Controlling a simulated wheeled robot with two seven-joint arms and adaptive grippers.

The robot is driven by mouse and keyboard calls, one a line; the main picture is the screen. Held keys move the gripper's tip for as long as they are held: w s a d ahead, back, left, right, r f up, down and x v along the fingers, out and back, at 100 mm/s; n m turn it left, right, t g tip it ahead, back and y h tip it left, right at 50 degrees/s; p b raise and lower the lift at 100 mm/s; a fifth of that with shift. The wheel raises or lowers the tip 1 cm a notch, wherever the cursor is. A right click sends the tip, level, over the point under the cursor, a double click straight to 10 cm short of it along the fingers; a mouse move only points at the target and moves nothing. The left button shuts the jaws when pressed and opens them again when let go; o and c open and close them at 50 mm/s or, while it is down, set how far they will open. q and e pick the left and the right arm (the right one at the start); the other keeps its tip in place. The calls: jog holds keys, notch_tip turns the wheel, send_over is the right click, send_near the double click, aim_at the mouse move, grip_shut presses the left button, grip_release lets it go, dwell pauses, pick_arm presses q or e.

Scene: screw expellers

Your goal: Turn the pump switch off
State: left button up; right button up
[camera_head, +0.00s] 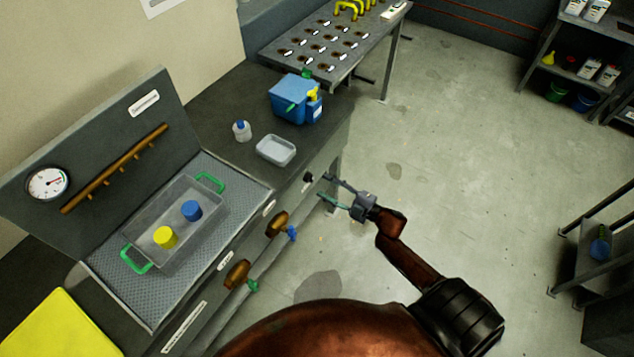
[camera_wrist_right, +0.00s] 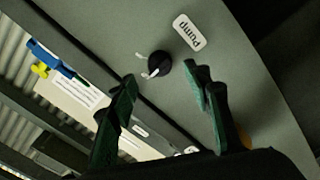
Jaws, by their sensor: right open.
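The pump switch (camera_wrist_right: 158,65) is a round black knob with a white mark on a grey panel, next to a white label reading "Pump" (camera_wrist_right: 190,32). In the head view the switch (camera_head: 308,177) is a small dark knob on the front face of the counter. My right gripper (camera_head: 325,187) is open in front of it, its fingers pointing at the panel. In the right wrist view the knob shows just beyond and between the spread fingertips (camera_wrist_right: 163,84), with nothing held. My left gripper is in neither view.
Brown valve handles (camera_head: 277,223) stick out along the same counter front.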

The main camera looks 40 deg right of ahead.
jog(key=v, duration=0.6)
jog(key=shift+s, duration=0.3)
jog(key=shift+d, duration=0.1)
jog(key=s+d+f+m+g+h+p, duration=0.1)
jog(key=s+d+f+m+g+h, duration=0.3)
jog(key=f, duration=0.6)
jog(key=s+a+f+m+h, duration=0.1)
jog(key=s+f+m, duration=0.1)
jog(key=s+f, duration=0.65)
jog(key=s+d+f+m+g+h+p, duration=0.15)
jog(key=f+m, duration=0.25)
jog(key=f, duration=0.9)
jog(key=s+a+f+m+g+h, duration=0.1)
jog(key=s+a+f+m+g, duration=0.15)
jog(key=s+f, duration=0.6)
jog(key=s+a+f+m+g, duration=0.1)
jog(key=s+a+f+g, duration=0.4)
jog(key=s, duration=0.6)
jog(key=s+a+f+m+g, duration=0.1)
jog(key=s+a+f, duration=0.1)
jog(key=s, duration=0.6)
jog(key=s+a+f+g, duration=0.2)
jog(key=s+a+f, duration=0.1)
jog(key=s, duration=0.5)
jog(key=shift+s+a+f+m, duration=0.2)
jog(key=shift+s+a+m, duration=0.15)
jog(key=shift+a, duration=0.15)
jog(key=shift+y, duration=0.25)
